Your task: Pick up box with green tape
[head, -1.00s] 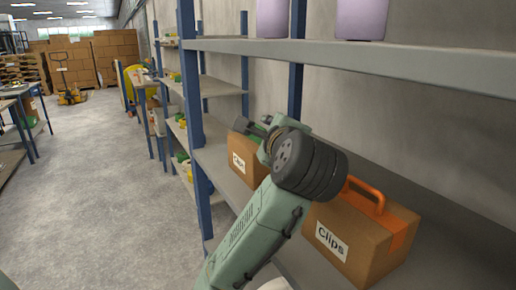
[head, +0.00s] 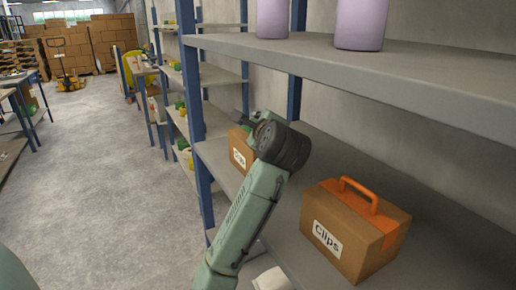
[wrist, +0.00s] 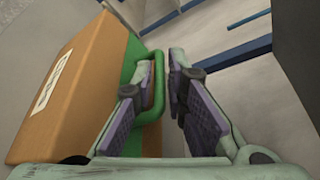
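The cardboard box with green tape (head: 238,152) stands on the middle shelf, beyond my arm, its label facing the aisle; my arm hides part of it. In the wrist view the box (wrist: 75,85) fills the left side, with its green tape and green handle (wrist: 158,85). My gripper (wrist: 164,65) is at the handle with its fingers apart. The handle's bar lies between the two fingers, and the left finger appears to be on the box side of it. A gap shows between the bar and the right finger. In the head view the gripper is mostly hidden behind my wrist.
A second box with orange tape and an orange handle (head: 352,228) stands nearer on the same shelf (head: 300,160). An upper shelf (head: 400,75) with purple containers (head: 360,22) overhangs. A blue upright post (head: 190,80) stands at the left.

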